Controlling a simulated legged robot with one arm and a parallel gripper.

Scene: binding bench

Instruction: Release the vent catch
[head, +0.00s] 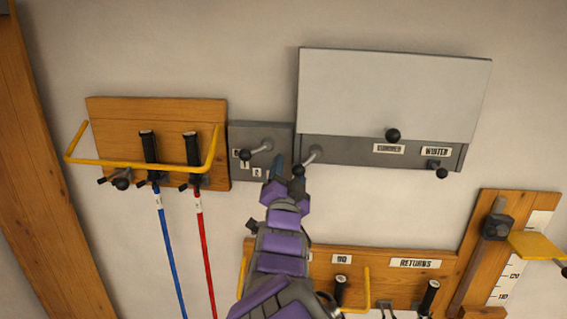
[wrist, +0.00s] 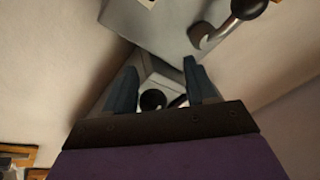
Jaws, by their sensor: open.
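The vent is a wide box with a pale grey cover (head: 395,95) above a darker grey strip (head: 350,152). A short metal lever with a dark ball (head: 311,156) sits at the strip's left end; I take it for the vent catch. My gripper (head: 287,172) is just below and left of it, partly hiding it. In the wrist view my gripper (wrist: 160,88) is open, with a dark ball (wrist: 152,100) on a pale rod seen between the fingers. Contact cannot be told. Another dark knob on the cover (head: 392,135) shows in the head view.
A small grey box with a lever (head: 258,153) is close left of my gripper. A wooden board (head: 105,108) with a yellow rail holds a blue and a red rod. A returns rack (head: 380,248) is below right. A second lever knob (head: 441,173) sits by the WINTER label.

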